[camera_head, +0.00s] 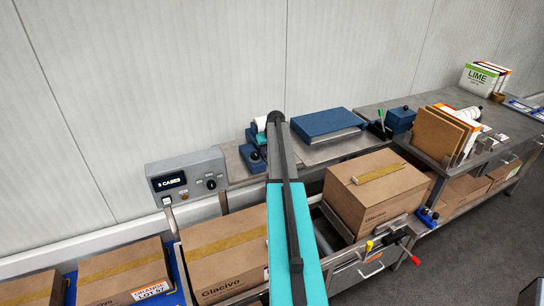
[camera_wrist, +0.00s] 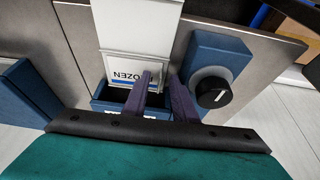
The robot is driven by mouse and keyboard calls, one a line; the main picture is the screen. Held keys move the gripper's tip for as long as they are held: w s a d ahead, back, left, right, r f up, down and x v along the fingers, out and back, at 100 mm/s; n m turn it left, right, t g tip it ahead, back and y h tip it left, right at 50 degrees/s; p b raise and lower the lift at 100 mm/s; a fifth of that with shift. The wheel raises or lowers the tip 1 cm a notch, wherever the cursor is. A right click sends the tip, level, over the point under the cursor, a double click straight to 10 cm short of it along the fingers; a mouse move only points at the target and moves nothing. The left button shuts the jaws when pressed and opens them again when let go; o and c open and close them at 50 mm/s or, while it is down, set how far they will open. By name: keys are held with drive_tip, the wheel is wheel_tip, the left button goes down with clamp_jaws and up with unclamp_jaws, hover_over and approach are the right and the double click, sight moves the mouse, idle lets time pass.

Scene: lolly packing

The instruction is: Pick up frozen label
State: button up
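The frozen label (camera_wrist: 125,72) is a small white piece with a blue band and dark lettering, upside down in the wrist view. It sits at the mouth of a blue label dispenser (camera_wrist: 108,103), below a wide white strip (camera_wrist: 135,25). My gripper (camera_wrist: 159,76) has two dark purple fingers at the label's right part. The left finger overlaps the label in the picture and the right finger is just past its right edge, with a narrow gap between them. I cannot tell whether they touch it. In the head view, my arm hides the gripper and label.
A blue box with a black knob (camera_wrist: 216,78) stands close to the right of my fingers. In the head view, a flat blue unit (camera_head: 326,123) lies on the steel bench beside my arm. A Glacivo carton (camera_head: 375,195) and a control box (camera_head: 187,178) are nearby.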

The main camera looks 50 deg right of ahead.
drive_tip(key=shift+c, duration=0.4)
clamp_jaws()
drive_tip(key=shift+r, duration=0.2)
drive_tip(key=shift+r+b, duration=0.6)
drive_tip(key=shift+r, duration=0.15)
drive_tip(key=shift+r+b, duration=0.45)
drive_tip(key=shift+r, duration=0.4)
drive_tip(key=s+a+r+b, duration=0.1)
drive_tip(key=s+a+b, duration=0.3)
drive_tip(key=s, duration=1)
drive_tip(key=a, duration=0.3)
drive_tip(key=shift+s+r, duration=0.2)
drive_tip(key=shift+s, duration=0.05)
